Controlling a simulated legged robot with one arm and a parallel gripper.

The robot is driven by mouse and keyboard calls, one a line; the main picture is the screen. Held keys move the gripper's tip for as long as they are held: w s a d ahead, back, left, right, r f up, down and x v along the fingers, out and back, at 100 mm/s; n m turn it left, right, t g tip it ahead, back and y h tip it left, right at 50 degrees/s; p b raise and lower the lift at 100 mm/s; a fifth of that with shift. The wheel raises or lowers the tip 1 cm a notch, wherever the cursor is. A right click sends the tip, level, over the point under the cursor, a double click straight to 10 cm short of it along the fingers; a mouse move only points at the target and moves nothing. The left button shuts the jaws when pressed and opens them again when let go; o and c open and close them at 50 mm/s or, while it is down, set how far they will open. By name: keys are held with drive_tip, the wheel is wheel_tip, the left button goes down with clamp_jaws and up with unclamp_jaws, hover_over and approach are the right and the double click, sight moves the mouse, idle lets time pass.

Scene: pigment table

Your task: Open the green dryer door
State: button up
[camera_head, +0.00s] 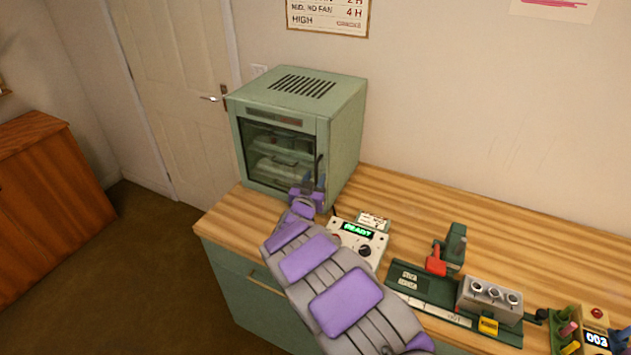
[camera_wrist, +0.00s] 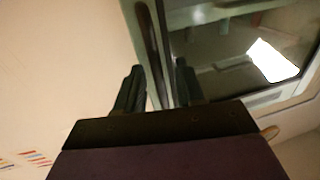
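The green dryer (camera_head: 345,125) stands at the left end of the wooden worktop. Its glass-fronted door (camera_head: 279,121) looks shut, and trays show dimly behind the glass. The dark upright door handle (camera_head: 318,167) is at the door's right edge, partly hidden by my gripper. My gripper (camera_head: 314,182) is in front of the door's lower right. In the wrist view, the gripper fingers (camera_wrist: 158,88) are apart. The handle (camera_wrist: 150,45) runs down between them, with the door glass (camera_wrist: 215,65) to the right. I cannot tell whether either finger touches the handle.
A control box (camera_head: 357,243) with a lit green display stands just right of my arm. A dark green device (camera_head: 435,290) and a grey box with knobs (camera_head: 490,300) are farther right. The floor (camera_head: 130,260) left of the worktop is clear.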

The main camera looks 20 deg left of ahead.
drive_tip(key=shift+s+a+f, duration=0.1)
drive_tip(key=shift+a+f, duration=0.05)
drive_tip(key=shift+a, duration=0.35)
drive_tip(key=shift+d+r, duration=0.25)
drive_tip(key=shift+d, duration=0.6)
drive_tip(key=c, duration=0.3)
drive_tip(key=shift+d, duration=0.1)
drive_tip(key=shift+c, duration=1.7)
drive_tip(key=shift+a, duration=0.4)
clamp_jaws()
drive_tip(key=shift+d+f, duration=0.1)
